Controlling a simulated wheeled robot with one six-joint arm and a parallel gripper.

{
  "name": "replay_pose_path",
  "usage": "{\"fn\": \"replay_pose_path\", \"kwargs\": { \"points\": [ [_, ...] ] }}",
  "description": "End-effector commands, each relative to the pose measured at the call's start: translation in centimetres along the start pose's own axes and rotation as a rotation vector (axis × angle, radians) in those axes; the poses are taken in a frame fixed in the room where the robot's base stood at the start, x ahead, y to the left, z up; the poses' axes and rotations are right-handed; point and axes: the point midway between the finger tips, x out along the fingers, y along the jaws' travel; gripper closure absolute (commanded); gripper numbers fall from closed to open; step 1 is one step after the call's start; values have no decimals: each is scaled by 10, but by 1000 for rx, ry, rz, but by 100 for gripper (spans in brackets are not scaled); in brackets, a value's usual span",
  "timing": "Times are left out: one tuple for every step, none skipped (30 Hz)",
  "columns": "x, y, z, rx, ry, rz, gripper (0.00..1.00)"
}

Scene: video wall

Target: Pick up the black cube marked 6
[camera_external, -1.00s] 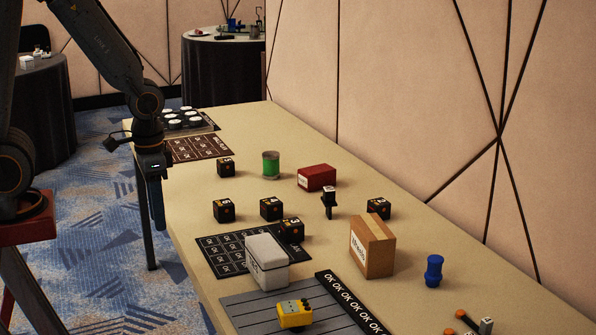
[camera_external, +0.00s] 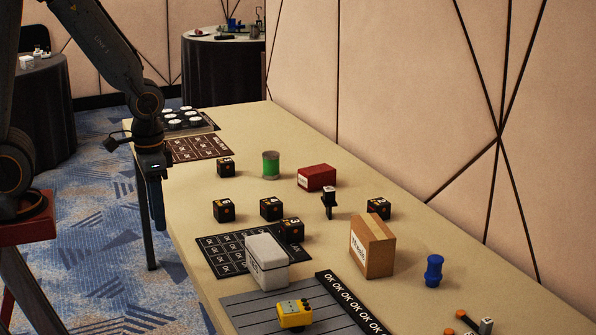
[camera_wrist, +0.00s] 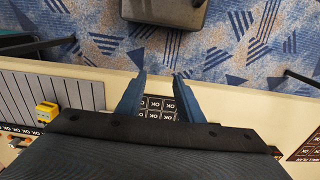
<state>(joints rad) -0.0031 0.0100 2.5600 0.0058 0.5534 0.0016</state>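Several black cubes with orange and white markings stand on the table in the external view: one at the far side (camera_external: 226,168), one at the left (camera_external: 223,211), one in the middle (camera_external: 271,209), one on the dark grid mat (camera_external: 291,231) and one at the right (camera_external: 378,209). The marks are too small to tell which cube reads 6. My gripper (camera_external: 157,222) points down beside the table's left edge, apart from all cubes. The wrist view shows its two blue fingers (camera_wrist: 159,79) spread, with nothing between them. No cube shows clearly there.
The dark grid mat (camera_external: 222,263) carries a white box (camera_external: 266,262). The tabletop between the left cubes and far mat is clear.

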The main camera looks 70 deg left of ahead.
Motion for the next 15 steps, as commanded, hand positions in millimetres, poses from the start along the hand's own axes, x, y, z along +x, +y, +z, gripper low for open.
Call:
{"fn": "replay_pose_path", "kwargs": {
  "points": [
    [0,0,0,0,0,0,57],
    [0,0,0,0,0,0,52],
    [0,0,0,0,0,0,45],
    [0,0,0,0,0,0,41],
    [0,0,0,0,0,0,41],
    [0,0,0,0,0,0,41],
    [0,0,0,0,0,0,41],
    [0,0,0,0,0,0,41],
    [0,0,0,0,0,0,41],
    [0,0,0,0,0,0,41],
    [0,0,0,0,0,0,41],
    [0,0,0,3,0,-1,41],
    [0,-1,-2,11,-1,-3,41],
    [0,-2,-5,25,-1,-6,41],
    [1,-5,-10,55,-4,-12,41]
  ]
}}
